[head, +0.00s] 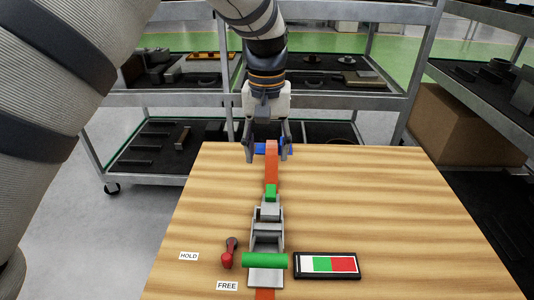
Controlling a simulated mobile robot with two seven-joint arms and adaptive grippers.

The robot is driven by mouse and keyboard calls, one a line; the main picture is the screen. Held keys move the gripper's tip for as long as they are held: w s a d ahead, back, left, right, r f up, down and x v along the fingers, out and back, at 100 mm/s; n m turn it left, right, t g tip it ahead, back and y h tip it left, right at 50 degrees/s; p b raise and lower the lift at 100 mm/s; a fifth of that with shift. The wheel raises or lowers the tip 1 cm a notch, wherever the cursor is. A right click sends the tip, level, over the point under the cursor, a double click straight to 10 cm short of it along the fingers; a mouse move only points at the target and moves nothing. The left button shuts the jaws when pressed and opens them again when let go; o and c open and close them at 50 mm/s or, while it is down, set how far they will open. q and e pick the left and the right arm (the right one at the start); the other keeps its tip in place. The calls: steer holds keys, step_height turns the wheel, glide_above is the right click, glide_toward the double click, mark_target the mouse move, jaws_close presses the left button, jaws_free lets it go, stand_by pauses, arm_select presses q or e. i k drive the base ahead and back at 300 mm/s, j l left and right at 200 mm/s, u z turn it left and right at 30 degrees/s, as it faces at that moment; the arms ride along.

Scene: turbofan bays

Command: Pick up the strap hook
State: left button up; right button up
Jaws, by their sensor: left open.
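A blue piece that looks like the strap hook (261,149) is at the far end of an orange strap (271,172), near the table's back edge. My left gripper (268,153) points down over it. Its fingers are open, one on each side of the strap end. I cannot tell whether they touch the blue piece, which the fingers and strap partly hide. The strap runs toward me into a grey ratchet-like device (267,212) with a green block (271,192) and a green roller (265,261). My right gripper is not in view.
On the wooden table (400,200), a red lever (228,255) stands beside the HOLD (189,256) and FREE (227,286) labels. A white, green and red panel (327,265) lies right of the roller. Metal shelves (340,101) stand behind. The table's right side is clear.

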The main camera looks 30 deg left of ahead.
mark_target(269, 205)
steer(key=k, duration=1)
